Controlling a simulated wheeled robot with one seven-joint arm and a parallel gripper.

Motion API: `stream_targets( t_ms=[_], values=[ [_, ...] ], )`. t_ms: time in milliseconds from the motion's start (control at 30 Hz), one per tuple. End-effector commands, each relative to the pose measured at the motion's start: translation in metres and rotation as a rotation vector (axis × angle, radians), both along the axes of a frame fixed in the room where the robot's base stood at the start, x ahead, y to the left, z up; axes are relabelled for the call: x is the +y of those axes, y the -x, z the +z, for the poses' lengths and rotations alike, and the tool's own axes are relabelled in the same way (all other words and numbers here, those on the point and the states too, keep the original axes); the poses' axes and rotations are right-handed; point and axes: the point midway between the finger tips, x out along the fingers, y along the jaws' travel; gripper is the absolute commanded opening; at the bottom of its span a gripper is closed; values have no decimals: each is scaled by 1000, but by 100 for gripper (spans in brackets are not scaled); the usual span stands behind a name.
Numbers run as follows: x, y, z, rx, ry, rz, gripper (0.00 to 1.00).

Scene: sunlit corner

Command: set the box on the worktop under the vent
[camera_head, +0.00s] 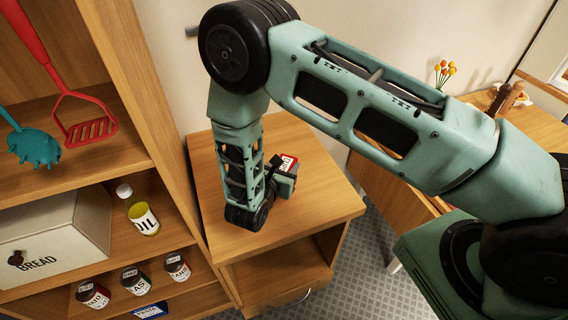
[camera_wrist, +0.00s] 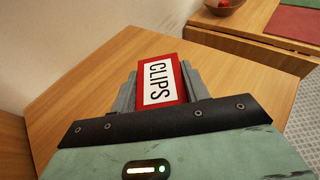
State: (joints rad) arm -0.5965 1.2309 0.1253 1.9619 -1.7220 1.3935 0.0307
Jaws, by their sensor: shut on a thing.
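The box is small and red with a white label reading CLIPS (camera_wrist: 162,82). It shows in the wrist view between the two grey fingers of my gripper (camera_wrist: 161,90), which are shut on it. In the head view the box (camera_head: 288,162) is partly hidden by my gripper (camera_head: 283,178), over the wooden worktop (camera_head: 320,200) of a low cabinet. The worktop also fills the middle of the wrist view (camera_wrist: 75,98). I cannot tell whether the box touches it. I see no clear vent; a small grey fitting (camera_head: 191,32) is on the wall above.
A shelf unit at left holds a bread bin (camera_head: 50,240), an oil bottle (camera_head: 142,212), several jars (camera_head: 135,281) and hanging utensils (camera_head: 85,118). At right stands a wooden table (camera_head: 390,185) with flowers (camera_head: 444,74). The worktop around my gripper looks bare.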

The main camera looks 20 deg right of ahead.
Motion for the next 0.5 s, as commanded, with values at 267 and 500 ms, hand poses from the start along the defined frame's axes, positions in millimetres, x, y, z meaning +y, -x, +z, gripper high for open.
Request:
stream_targets(
  t_ms=[267,500],
  values=[
    [0,0,-2,-1,0,1,18],
    [0,0,-3,0,0,0,67]
  ],
)
